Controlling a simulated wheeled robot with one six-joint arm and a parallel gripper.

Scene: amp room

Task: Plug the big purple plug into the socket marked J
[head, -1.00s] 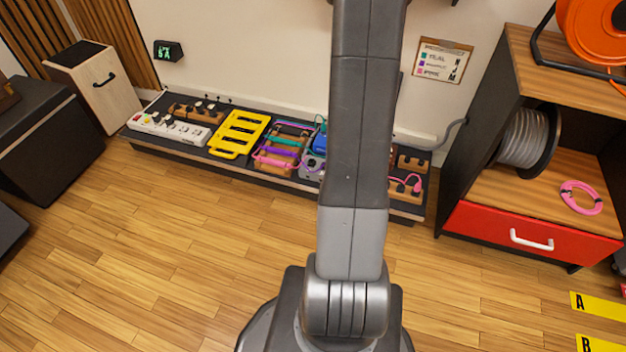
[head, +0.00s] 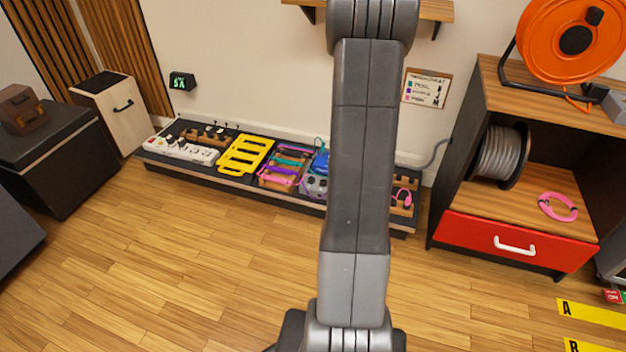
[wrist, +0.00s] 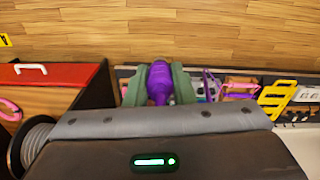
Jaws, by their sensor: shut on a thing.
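In the wrist view my gripper (wrist: 159,87) is shut on the big purple plug (wrist: 159,80), which sits between its two green-grey fingers. The plug is held clear of the low black bench behind it, as far as I can tell. In the head view my arm hides the gripper and the plug. No socket marked J can be made out in either view. A small card (head: 426,88) on the wall lists colour names beside letters, too small to read surely.
The low bench (head: 160,153) along the wall carries a white power strip (head: 180,149), a yellow rack (head: 245,154), a rack with coloured cables (head: 283,167) and a blue plug (head: 320,163). A shelf unit (head: 470,205) with a red drawer stands right.

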